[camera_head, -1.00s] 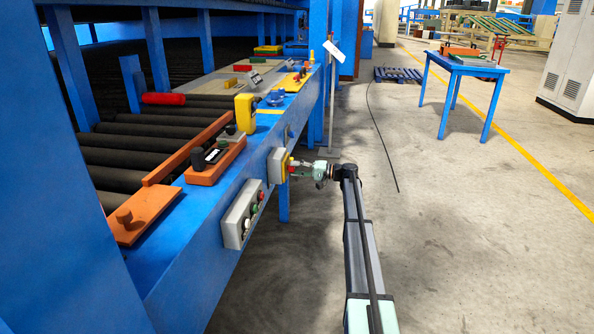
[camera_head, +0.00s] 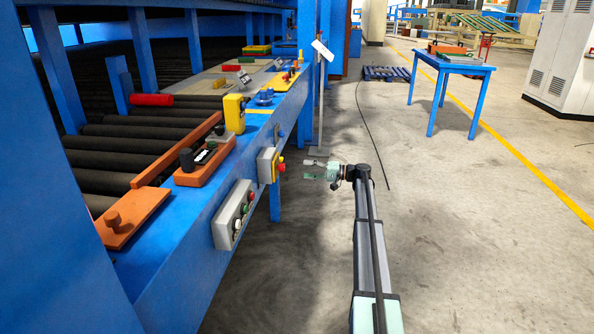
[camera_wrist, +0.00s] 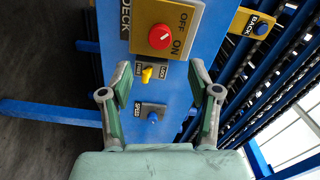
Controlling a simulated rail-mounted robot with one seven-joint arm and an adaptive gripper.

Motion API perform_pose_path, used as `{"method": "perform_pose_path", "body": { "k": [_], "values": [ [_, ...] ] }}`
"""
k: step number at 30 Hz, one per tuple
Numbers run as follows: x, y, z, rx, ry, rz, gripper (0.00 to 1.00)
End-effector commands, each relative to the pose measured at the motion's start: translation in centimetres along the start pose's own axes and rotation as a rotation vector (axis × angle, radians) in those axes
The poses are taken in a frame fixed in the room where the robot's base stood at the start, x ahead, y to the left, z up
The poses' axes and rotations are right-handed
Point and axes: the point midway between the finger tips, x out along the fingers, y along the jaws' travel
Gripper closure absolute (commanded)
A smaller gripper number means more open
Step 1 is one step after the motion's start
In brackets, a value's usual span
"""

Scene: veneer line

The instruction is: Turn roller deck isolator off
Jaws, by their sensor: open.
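The roller deck isolator (camera_head: 266,164) is a grey box with a yellow front and a red knob on the side of the blue frame. In the wrist view the isolator's yellow plate (camera_wrist: 185,18) carries OFF and ON lettering around the round red knob (camera_wrist: 161,37). A small pale mark shows on the knob, but I cannot tell its setting clearly. My gripper (camera_head: 308,170) is open and empty, to the right of the knob with a gap between them. In the wrist view its two fingers (camera_wrist: 160,68) are spread below the knob.
A yellow switch (camera_wrist: 147,72) and a blue speed knob (camera_wrist: 153,117) sit on the blue panel near the fingers. A grey button box (camera_head: 233,214) is on the frame, nearer the camera. Black rollers (camera_head: 112,147) lie left.

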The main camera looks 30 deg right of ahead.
Motion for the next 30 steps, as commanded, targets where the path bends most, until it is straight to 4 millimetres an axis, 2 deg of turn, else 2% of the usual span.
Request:
{"method": "perform_pose_path", "body": {
  "k": [3,6,22,26,30],
  "values": [
    [-1.6,0.0,0.0,0.000,0.001,0.000,0.38],
    [-2.3,0.0,0.0,0.000,0.001,0.000,0.38],
    [-2.6,-0.1,0.0,0.000,-0.001,0.000,0.38],
    [-2.6,-1.3,-0.3,-0.001,-0.001,0.000,0.38],
    [-2.6,-3.9,-0.8,-0.001,0.000,0.000,0.38]
  ]
}}
